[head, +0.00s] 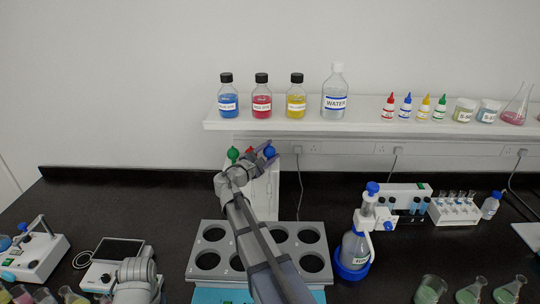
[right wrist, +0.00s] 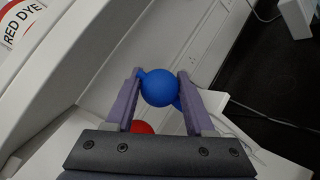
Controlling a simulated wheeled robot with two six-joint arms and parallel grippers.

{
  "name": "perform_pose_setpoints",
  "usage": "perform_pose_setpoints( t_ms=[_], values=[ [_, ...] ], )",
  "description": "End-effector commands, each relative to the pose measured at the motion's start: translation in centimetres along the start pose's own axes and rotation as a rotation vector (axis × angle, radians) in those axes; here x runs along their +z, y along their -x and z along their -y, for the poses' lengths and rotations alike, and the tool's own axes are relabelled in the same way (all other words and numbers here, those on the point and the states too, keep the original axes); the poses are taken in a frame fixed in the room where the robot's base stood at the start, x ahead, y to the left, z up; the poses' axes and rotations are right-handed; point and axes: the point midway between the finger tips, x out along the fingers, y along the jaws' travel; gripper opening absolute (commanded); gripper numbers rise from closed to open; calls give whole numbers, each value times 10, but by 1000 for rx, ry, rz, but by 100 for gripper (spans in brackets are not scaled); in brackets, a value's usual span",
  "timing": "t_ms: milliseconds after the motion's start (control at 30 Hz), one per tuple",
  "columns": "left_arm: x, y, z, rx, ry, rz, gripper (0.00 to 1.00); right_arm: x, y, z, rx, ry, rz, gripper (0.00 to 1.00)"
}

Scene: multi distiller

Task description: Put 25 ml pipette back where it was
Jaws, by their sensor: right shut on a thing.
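A pipette with a round blue bulb (head: 269,151) is between the purple fingers of my right gripper (head: 263,148), at the white pipette stand (head: 268,193) on the bench. The right wrist view shows the blue bulb (right wrist: 160,88) between both fingers of the right gripper (right wrist: 160,90), which is shut on it. The pipette's lower part is hidden, so I cannot tell whether it sits in the stand. Two other pipettes, with a green bulb (head: 233,153) and a red bulb (head: 250,150), stand to its left. My left gripper is out of view.
A shelf (head: 300,125) with bottles, including red dye (head: 262,98) and water (head: 335,95), is just above the stand. A grey block with round holes (head: 208,261) is in front. A blue-capped wash bottle (head: 356,248) stands right. Bench between stand and right-hand racks is mostly clear.

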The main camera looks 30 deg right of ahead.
Motion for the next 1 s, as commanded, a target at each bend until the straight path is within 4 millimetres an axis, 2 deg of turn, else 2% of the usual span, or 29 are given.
perform_pose_setpoints(
  t_ms=[233, 567, 600, 800, 867, 1000],
  values=[
    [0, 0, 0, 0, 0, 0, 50, 0, 0, 0, 0, 0, 0, 36],
    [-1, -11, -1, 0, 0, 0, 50, -6, 0, 9, 0, 0, 0, 36],
    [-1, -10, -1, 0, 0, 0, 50, -6, 0, 9, 0, 0, 0, 55],
    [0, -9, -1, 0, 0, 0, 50, -5, 0, 8, 0, 0, 0, 77],
    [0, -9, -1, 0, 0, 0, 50, -5, 0, 8, 0, 0, 0, 84],
    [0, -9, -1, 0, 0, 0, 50, -5, 0, 8, 0, 0, 0, 84]
  ],
)
